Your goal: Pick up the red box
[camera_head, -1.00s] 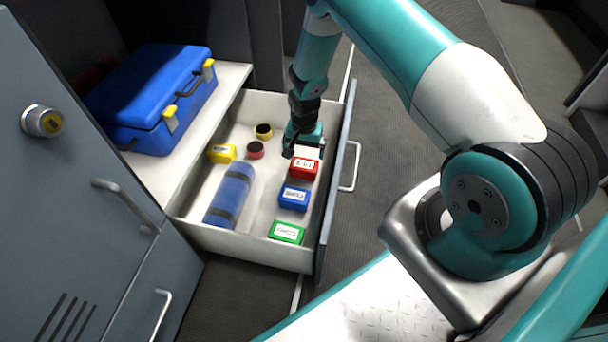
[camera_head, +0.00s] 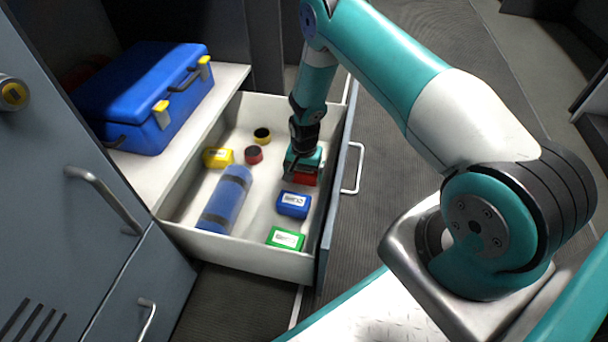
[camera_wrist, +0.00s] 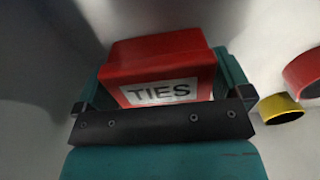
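The red box (camera_head: 303,180) lies in the open drawer, mostly hidden under my gripper (camera_head: 302,171) in the head view. In the wrist view the red box (camera_wrist: 160,70) has a white label reading "TIES". My gripper (camera_wrist: 163,85) is around it, with one teal finger at each side of the box. The fingers stand wide apart at the ends of the dark bar. They are very close to the box sides, and I cannot see whether they touch.
A blue case (camera_head: 140,95) sits on the shelf at left.

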